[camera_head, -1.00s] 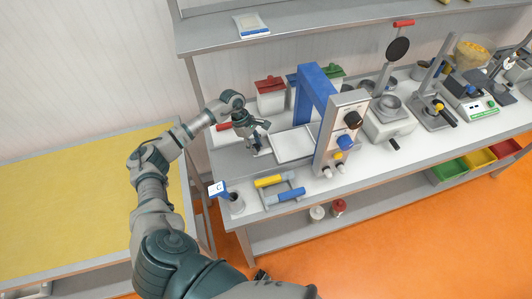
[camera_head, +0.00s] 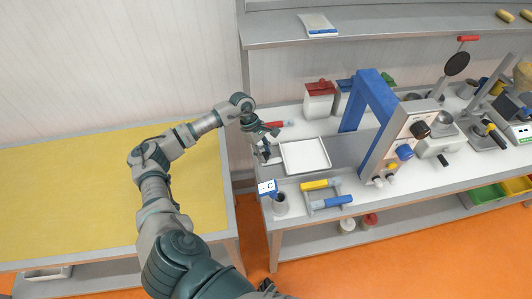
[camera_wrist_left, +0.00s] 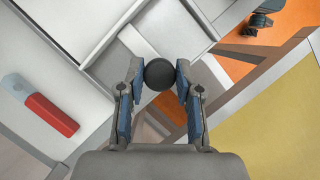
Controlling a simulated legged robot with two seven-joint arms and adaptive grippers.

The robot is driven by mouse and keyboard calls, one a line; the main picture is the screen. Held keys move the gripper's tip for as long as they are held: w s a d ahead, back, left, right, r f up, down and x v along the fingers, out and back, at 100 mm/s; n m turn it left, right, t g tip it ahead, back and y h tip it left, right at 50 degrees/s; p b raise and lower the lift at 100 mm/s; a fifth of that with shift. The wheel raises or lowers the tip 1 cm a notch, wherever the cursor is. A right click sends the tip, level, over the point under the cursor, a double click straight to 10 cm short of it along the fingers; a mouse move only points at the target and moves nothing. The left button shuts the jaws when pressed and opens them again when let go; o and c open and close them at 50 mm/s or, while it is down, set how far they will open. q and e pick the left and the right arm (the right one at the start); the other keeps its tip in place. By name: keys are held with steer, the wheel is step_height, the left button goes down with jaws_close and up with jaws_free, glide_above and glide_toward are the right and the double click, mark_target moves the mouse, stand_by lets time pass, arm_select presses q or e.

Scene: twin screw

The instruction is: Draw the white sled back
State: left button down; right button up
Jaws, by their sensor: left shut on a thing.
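The white sled (camera_head: 305,156), a flat tray with a raised rim, lies on the bench to the left of the blue arch, clear of it. Its corner shows in the left wrist view (camera_wrist_left: 75,22). My left gripper (camera_head: 266,152) is at the sled's left side, by the bench's left end. In the left wrist view its two blue-padded fingers are closed on a round black knob (camera_wrist_left: 159,74) at the sled's end. My right gripper is not in view.
The blue arch (camera_head: 372,84) with its knob panel stands right of the sled. A stand with a "C" card (camera_head: 267,187) and a frame with yellow and blue handles (camera_head: 328,194) lie in front. A red-handled tool (camera_wrist_left: 52,114) lies beside the sled.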

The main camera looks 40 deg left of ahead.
arm_select(q)
steer(key=c, duration=0.9)
jaws_free()
steer(key=shift+a, duration=0.4)
steer(key=shift+o, duration=0.5)
steer(key=shift+s+a+f, duration=0.1)
steer(key=shift+s, duration=0.05)
steer(key=v, duration=1.2)
steer(key=shift+a, duration=0.15)
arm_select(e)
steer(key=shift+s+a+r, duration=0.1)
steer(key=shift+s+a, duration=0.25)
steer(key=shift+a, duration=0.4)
